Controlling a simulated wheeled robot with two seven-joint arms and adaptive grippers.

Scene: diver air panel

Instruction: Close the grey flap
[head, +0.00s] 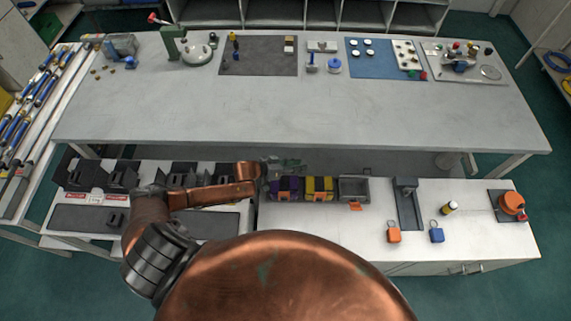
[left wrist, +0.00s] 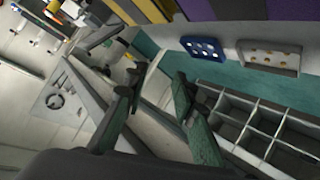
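A grey unit (head: 353,190) stands on the front bench, at the right end of a row, with an orange tab (head: 356,207) at its front. I cannot tell which part of it is the flap or how the flap stands. A yellow-and-black unit (head: 319,188) and a purple-and-black unit (head: 284,188) with orange stand to its left. My left gripper (head: 285,164) is just behind the purple unit, left of the grey one and apart from it. In the left wrist view its two green fingers (left wrist: 158,78) are spread with nothing between them. My right gripper is not in view.
Right of the grey unit are a dark grey stand (head: 405,200), an orange padlock (head: 394,235) and a blue padlock (head: 437,234). Black holders (head: 122,176) stand at the left. The long back table (head: 290,112) has a wide clear front half.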

